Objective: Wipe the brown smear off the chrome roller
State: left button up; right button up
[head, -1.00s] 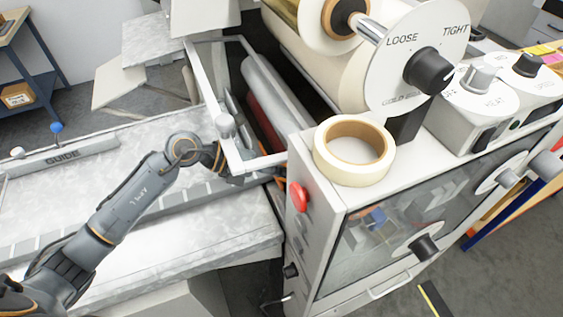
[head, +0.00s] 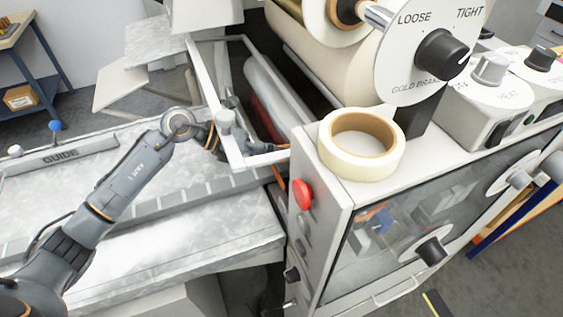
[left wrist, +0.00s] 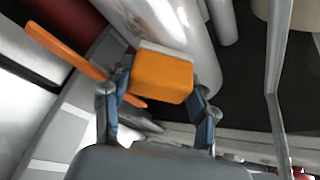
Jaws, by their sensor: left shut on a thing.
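The chrome roller (head: 270,82) lies inside the machine's opening, behind a pale guard frame. It also shows in the left wrist view as a shiny cylinder (left wrist: 178,22). My left gripper (left wrist: 160,105) is shut on an orange block with a pale top edge (left wrist: 162,78). The block's pale edge is against or just in front of the roller; I cannot tell if they touch. My right gripper is not in view.
The guard frame (head: 228,92) stands close around my left wrist. A dark red roller (head: 268,122) lies beside the chrome one. A tape roll (head: 391,157) rests on the machine's top beside a red button (head: 302,194). The feed table (head: 110,200) is mostly clear.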

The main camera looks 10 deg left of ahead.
pick_arm(q)
jog(key=w+a+b, duration=0.4)
jog(key=w, duration=0.3)
jog(key=shift+a, duration=0.3)
dwell(0.4)
